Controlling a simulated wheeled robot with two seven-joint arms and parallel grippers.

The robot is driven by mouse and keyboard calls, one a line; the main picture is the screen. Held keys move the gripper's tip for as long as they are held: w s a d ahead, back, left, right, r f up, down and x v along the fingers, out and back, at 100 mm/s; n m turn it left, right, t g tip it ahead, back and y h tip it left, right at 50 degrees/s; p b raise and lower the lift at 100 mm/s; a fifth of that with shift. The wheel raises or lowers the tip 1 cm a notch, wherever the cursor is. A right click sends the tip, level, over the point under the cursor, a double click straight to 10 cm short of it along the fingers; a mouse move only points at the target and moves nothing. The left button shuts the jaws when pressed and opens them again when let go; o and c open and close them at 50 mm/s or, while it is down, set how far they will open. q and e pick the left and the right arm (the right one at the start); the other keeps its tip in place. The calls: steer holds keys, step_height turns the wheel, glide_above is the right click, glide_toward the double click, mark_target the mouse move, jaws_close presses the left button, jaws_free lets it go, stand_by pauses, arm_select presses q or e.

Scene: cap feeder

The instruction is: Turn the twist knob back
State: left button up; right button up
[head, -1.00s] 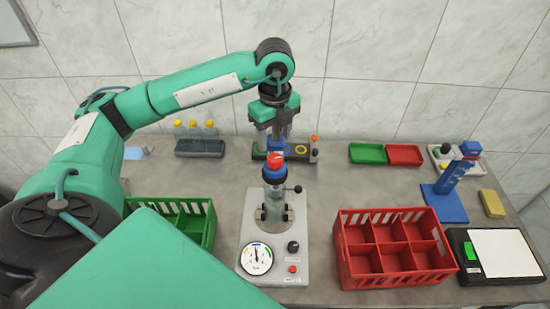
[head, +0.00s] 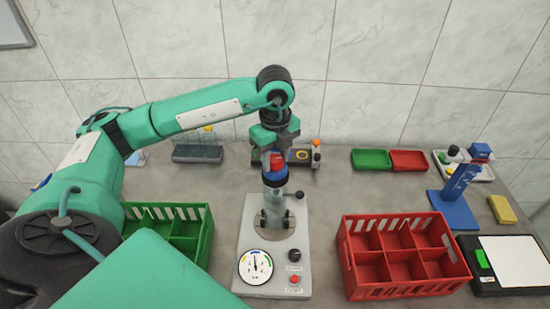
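The grey fixture (head: 273,226) stands at the middle front of the table. Its panel carries a round white gauge (head: 256,267), a black twist knob (head: 295,256) and a red button (head: 294,279). A clear bottle (head: 274,203) with a blue ring and a red cap (head: 275,162) stands upright in the fixture. My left gripper (head: 274,150) points down at the red cap, well above and behind the black knob. Its fingertips are hard to make out, and I cannot tell whether it touches the cap. My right gripper is not in view.
A green crate (head: 208,230) is left of the fixture and a red crate (head: 346,265) is right. Behind are a bottle rack (head: 197,154), a feeder block (head: 302,156) and green (head: 370,160) and red (head: 408,160) trays. A blue stand (head: 449,207) is at the right.

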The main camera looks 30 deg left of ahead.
arm_select(q)
steer(key=c, duration=0.5)
steer(key=shift+o, duration=0.2)
steer(key=n, duration=0.4)
steer(key=n+p, duration=0.1)
steer(key=n, duration=0.4)
steer(key=shift+n, duration=0.4)
steer(key=o, duration=0.9)
